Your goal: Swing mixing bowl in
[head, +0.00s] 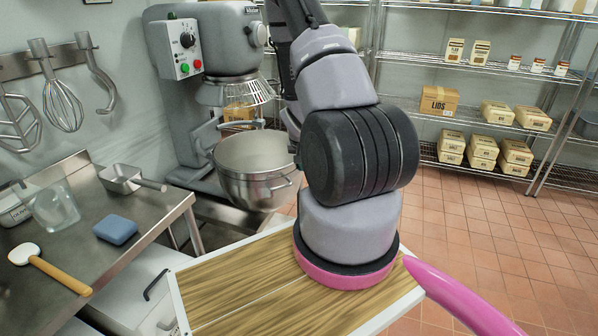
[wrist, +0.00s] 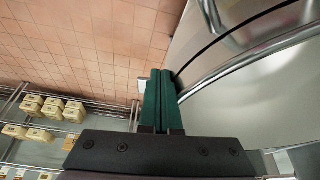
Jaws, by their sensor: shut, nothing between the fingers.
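The steel mixing bowl (head: 247,187) hangs at the front of the grey stand mixer (head: 222,45), below and slightly right of its wire guard (head: 236,92). A handle shows on the bowl's outer side. In the wrist view the bowl's curved shiny wall (wrist: 255,95) fills the right side. My gripper's green fingers (wrist: 160,73) are shut together and empty, right beside this wall. Whether they touch it I cannot tell. In the head view my arm hides the gripper and covers the area just right of the bowl.
A steel table (head: 150,205) with a blue sponge (head: 116,229), a scoop and a spatula stands at the left. Wire shelves (head: 490,65) with boxes line the back right. The tiled floor (head: 480,225) at the right is clear.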

